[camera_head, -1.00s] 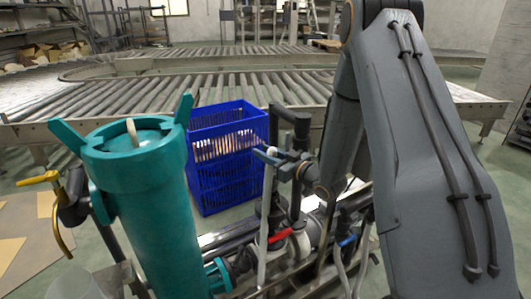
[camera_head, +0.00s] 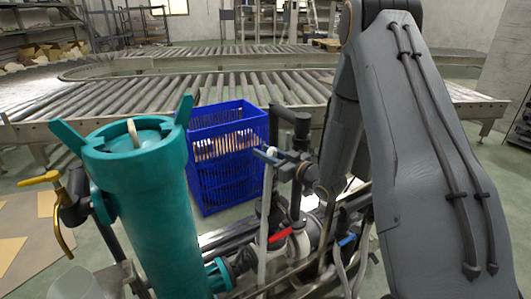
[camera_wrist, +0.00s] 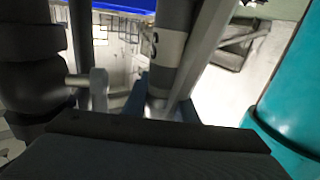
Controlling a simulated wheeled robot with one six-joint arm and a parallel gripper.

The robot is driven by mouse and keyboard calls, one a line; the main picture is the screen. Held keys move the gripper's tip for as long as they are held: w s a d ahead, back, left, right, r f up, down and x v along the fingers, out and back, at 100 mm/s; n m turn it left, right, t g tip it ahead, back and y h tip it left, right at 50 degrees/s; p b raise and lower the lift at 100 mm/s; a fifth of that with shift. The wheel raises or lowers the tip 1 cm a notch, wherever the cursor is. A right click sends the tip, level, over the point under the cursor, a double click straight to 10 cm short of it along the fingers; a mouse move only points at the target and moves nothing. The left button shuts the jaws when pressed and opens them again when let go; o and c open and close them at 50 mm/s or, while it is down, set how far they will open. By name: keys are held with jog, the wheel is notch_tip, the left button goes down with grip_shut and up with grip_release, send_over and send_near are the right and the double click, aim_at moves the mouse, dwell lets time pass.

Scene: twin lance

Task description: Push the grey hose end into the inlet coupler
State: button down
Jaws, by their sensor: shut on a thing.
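My gripper (camera_head: 267,155), with blue fingertips, is at the middle of the head view, above the pipework. It is shut on the light grey hose (camera_head: 265,205), which hangs down nearly upright below the fingers. In the wrist view the blue fingers of my gripper (camera_wrist: 163,103) stand on either side of a pale grey piece. Behind them is a dark grey pipe with a white band (camera_wrist: 170,46) bearing a letter. I cannot tell which fitting is the inlet coupler, nor whether the hose end touches it.
A teal filter housing (camera_head: 150,210) stands at the left, with a yellow-handled valve (camera_head: 38,180) beside it. A blue crate (camera_head: 225,160) is behind the pipework. A red valve handle (camera_head: 280,236) and a blue one (camera_head: 347,240) sit low. A roller conveyor (camera_head: 200,90) spans the back.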

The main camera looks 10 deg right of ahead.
jog(key=shift+f+b, duration=1.25)
jog(key=shift+f, duration=1.05)
jog(key=c, duration=1.4)
grip_release()
jog(key=shift+o, duration=0.2)
jog(key=v, duration=0.7)
jog(key=shift+s+d, duration=0.2)
jog(key=shift+s, duration=0.1)
jog(key=shift+f, duration=0.1)
